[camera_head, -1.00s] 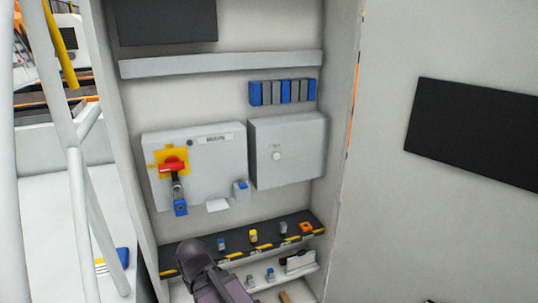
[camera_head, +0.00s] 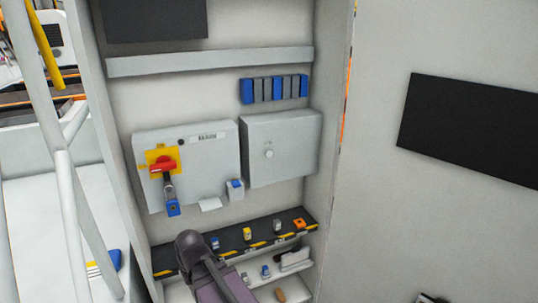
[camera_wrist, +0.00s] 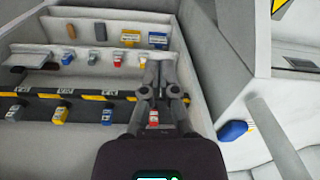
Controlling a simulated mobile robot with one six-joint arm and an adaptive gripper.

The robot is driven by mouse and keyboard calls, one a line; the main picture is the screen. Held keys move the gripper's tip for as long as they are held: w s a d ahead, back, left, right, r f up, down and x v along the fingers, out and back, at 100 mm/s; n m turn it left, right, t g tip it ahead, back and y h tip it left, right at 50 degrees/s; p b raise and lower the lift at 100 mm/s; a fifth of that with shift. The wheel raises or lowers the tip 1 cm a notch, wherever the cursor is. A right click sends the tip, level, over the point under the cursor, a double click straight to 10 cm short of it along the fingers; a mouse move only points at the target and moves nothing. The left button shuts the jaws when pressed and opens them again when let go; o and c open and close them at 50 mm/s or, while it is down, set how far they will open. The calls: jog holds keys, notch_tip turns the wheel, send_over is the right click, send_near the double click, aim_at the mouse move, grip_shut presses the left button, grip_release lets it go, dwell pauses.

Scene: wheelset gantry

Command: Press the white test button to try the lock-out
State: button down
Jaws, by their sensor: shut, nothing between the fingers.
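A small round white button (camera_head: 268,154) sits on the front of the right grey box (camera_head: 300,135) inside the cabinet. My gripper (camera_wrist: 158,68) is shut and empty in the wrist view, over the padlock shelves and well apart from the button. The wrist view does not show the button.
A black-and-yellow edged shelf (camera_head: 165,272) with several padlocks lies below the boxes. A lower shelf holds more small items. A blue-and-white padlock or block (camera_head: 235,188) and a white tag (camera_head: 210,204) are near the left box. White railings (camera_head: 75,210) stand at left.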

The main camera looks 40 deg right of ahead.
aim_at(267, 156)
jog(key=w+d+r+m+t+y+p, duration=0.35)
jog(key=w+d+r, duration=0.2)
jog(key=d, duration=0.45)
jog(key=w+d+r+m+t+y+p, duration=0.25)
jog(key=w+d+r+m, duration=0.3)
jog(key=d, duration=0.45)
jog(key=d+r+m+t+p, duration=0.1)
jog(key=d+r+m, duration=0.1)
jog(key=d+r, duration=0.2)
jog(key=d+r+m+t+p, duration=0.2)
jog(key=d+r, duration=0.1)
jog(key=d, duration=0.7)
jog(key=s+d+r+m+t+h+p, duration=0.1)
jog(key=d+r+m+t+p, duration=0.1)
jog(key=d+r, duration=0.2)
jog(key=d, duration=0.3)
jog(key=shift+d+r+m, duration=0.3)
jog(key=shift+m, duration=0.1)
jog(key=shift+w, duration=0.15)
jog(key=w+d, duration=0.2)
jog(key=w, duration=0.6)
jog(key=shift+w+d, duration=0.2)
jog(key=shift+w, duration=0.7)
dwell(0.4)
jog(key=shift+s, duration=0.1)
dwell(0.3)
jog(key=shift+s+a, duration=0.2)
jog(key=shift+s, duration=0.5)
